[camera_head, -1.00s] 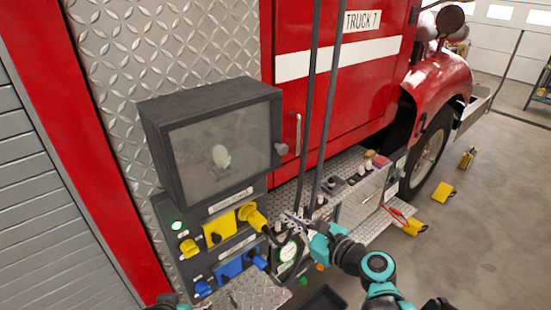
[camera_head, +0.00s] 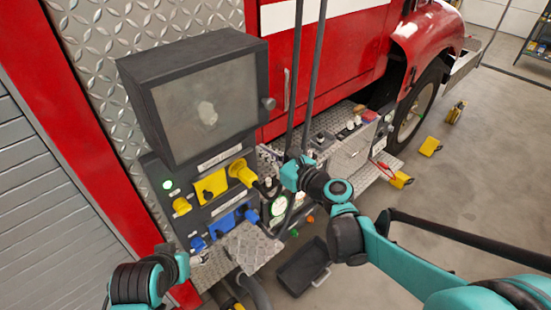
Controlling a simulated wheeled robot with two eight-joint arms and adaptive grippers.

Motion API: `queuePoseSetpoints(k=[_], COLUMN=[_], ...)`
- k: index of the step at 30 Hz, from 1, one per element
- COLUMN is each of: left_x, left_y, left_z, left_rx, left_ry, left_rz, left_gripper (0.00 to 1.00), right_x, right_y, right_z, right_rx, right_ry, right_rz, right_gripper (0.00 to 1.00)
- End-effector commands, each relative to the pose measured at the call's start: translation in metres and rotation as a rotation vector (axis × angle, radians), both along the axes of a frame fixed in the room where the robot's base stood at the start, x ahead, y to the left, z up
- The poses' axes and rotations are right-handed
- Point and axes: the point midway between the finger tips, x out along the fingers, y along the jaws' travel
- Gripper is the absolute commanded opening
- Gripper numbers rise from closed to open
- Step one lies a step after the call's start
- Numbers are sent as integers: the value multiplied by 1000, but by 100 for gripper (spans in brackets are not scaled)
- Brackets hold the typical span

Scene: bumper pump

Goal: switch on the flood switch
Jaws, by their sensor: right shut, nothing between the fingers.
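No control that I can read as the flood switch stands out; the labels are too small. The control panel (camera_head: 160,208) has a lit green lamp (camera_head: 168,184), a yellow knob (camera_head: 181,206), a yellow lever (camera_head: 241,173) and blue controls (camera_head: 250,215). Above it is a dark box (camera_head: 133,103) with a cloudy window (camera_head: 205,105) and a pale round shape behind it. My right gripper (camera_head: 271,157) is shut and empty, by the two dark upright poles, right of the yellow lever. My left arm shows at lower left; its gripper (camera_head: 190,252) is mostly unclear, below the panel.
A red truck (camera_head: 345,60) stands behind. A tread-plate step (camera_head: 252,246) juts out below the panel, with a black tray (camera_head: 303,268) on the floor beside it. A side ledge (camera_head: 350,150) carries small fittings. Yellow blocks (camera_head: 431,146) lie on the open floor at right.

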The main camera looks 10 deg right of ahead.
Motion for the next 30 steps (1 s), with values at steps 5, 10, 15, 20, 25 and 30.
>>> queuePoseSetpoints(k=[5, 10, 15, 20, 25, 30], left_x=[0, 0, 0, 0, 0, 0], left_y=[0, 0, 0, 0, 0, 0], left_z=[0, 0, 0, 0, 0, -8], left_rx=[0, 0, 0, 0, 0, 0], left_ry=[0, 0, 0, 0, 0, 0], left_rz=[0, 0, 0, 0, 0, 0], left_gripper=[70, 70, 70, 70, 70, 70], right_x=[29, 46, 54, 54, 54, 60], right_y=[22, 35, 39, 39, 39, 44], right_z=[-5, -7, -8, -8, -9, -13], right_rx=[-2, -1, -1, -1, -1, -2], right_ry=[0, 0, -1, -1, -1, 0], right_rz=[3, 2, 0, 0, 0, 1], right_gripper=[0, 0, 0, 0, 0, 0])
